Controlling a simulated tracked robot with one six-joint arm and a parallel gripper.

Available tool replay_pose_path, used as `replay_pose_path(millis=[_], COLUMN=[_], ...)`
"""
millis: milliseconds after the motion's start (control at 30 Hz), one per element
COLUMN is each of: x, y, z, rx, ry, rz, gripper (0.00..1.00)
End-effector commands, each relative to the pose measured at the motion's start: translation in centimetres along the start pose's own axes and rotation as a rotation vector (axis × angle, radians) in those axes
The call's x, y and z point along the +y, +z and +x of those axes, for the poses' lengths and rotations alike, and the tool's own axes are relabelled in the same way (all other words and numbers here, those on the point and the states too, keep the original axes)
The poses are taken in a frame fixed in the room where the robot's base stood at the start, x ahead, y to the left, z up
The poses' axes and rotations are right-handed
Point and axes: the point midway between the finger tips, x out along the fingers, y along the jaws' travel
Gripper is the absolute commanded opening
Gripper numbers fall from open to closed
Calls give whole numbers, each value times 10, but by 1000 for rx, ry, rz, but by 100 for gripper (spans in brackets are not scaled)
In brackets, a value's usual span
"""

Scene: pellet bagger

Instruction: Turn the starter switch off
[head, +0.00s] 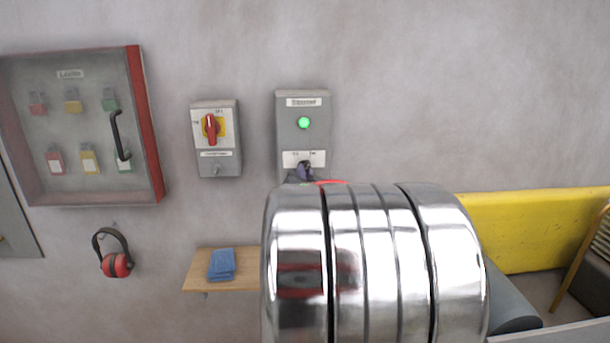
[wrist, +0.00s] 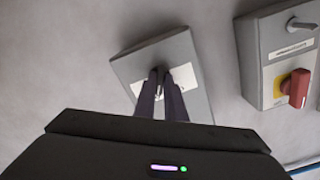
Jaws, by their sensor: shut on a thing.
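The starter box (head: 317,125) is a grey wall box with a lit green lamp (head: 303,122) near its top and a white label strip lower down. In the head view my arm covers its lower part. My gripper (head: 304,168) is at the label strip, with its dark fingertips over the switch. In the wrist view the starter box (wrist: 193,68) appears tilted, and my gripper (wrist: 160,78) is shut on the starter switch. The switch itself is hidden between the fingers, so its position cannot be read.
A grey isolator box (head: 217,165) with a red rotary handle (head: 211,128) on yellow is close on the left. A lockout cabinet (head: 148,130) hangs further left. Red ear defenders (head: 115,263) hang below it. A wooden shelf (head: 199,279) holds blue cloths (head: 222,264).

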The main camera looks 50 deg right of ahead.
Motion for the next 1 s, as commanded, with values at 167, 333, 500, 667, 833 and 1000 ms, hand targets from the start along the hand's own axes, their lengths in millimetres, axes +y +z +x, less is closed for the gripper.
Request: replay_pose_path(millis=[167,333,500,667,833,1000], x=[1,1,2,3,3,4], y=[0,0,-1,-1,-1,-2], z=[0,-1,0,0,0,0], rx=[0,1,1,1,1,1], ry=[2,3,4,5,5,6], rz=[0,0,-14,-57,-142,-268], gripper=[0,0,0,0,0,0])
